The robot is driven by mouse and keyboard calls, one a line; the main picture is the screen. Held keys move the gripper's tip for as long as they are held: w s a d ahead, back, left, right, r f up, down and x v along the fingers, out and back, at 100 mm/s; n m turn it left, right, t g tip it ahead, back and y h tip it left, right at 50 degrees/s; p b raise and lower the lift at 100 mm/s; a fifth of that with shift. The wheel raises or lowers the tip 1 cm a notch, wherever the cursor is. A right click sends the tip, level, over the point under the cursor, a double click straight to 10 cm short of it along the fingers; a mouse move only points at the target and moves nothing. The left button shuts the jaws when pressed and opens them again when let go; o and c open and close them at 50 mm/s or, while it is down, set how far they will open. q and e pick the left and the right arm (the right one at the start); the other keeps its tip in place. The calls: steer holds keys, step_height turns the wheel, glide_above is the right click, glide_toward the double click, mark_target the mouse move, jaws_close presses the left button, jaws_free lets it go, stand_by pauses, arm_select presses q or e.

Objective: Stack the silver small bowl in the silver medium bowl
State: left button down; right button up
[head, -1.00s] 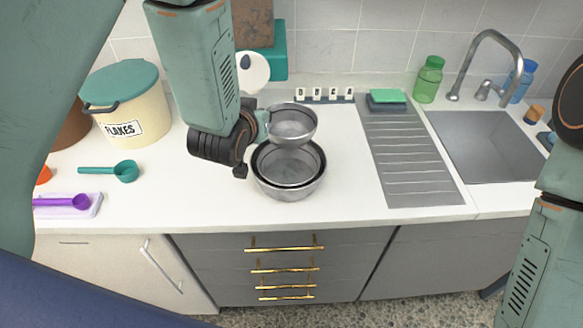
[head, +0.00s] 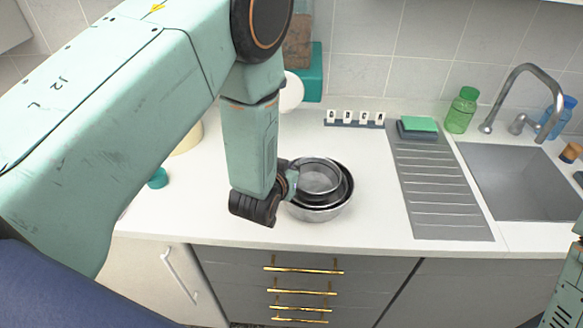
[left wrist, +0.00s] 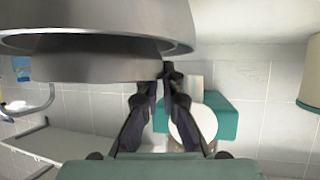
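The silver small bowl (head: 318,180) is in my left gripper (head: 291,181), over and partly inside the rim of the nested bowls. The silver medium bowl (head: 345,188) shows as a narrow ring around it, within a larger outer bowl (head: 322,213) on the counter. In the left wrist view, the fingers (left wrist: 162,76) are close together at the edge of the small bowl (left wrist: 90,64), which sticks out past a wider bowl (left wrist: 100,30). Whether the small bowl touches the medium one is hidden. My right gripper is not in view.
A sink (head: 520,180) with a faucet and a ribbed drainboard (head: 440,195) lie to the right. A green bottle (head: 462,110), a sponge (head: 418,124) and letter blocks (head: 354,119) stand near the wall. The counter between bowls and drainboard is clear.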

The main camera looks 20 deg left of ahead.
arm_select(q)
steer(key=shift+w+d+f, duration=0.2)
steer(key=shift+d+f, duration=0.05)
steer(key=shift+f, duration=0.1)
steer(key=shift+s+a+f+b, duration=0.15)
steer(key=shift+a+f+b, duration=0.1)
steer(key=shift+b, duration=0.25)
steer(key=c, duration=1.5)
jaws_free()
steer(key=shift+d, duration=0.2)
steer(key=shift+a, duration=0.15)
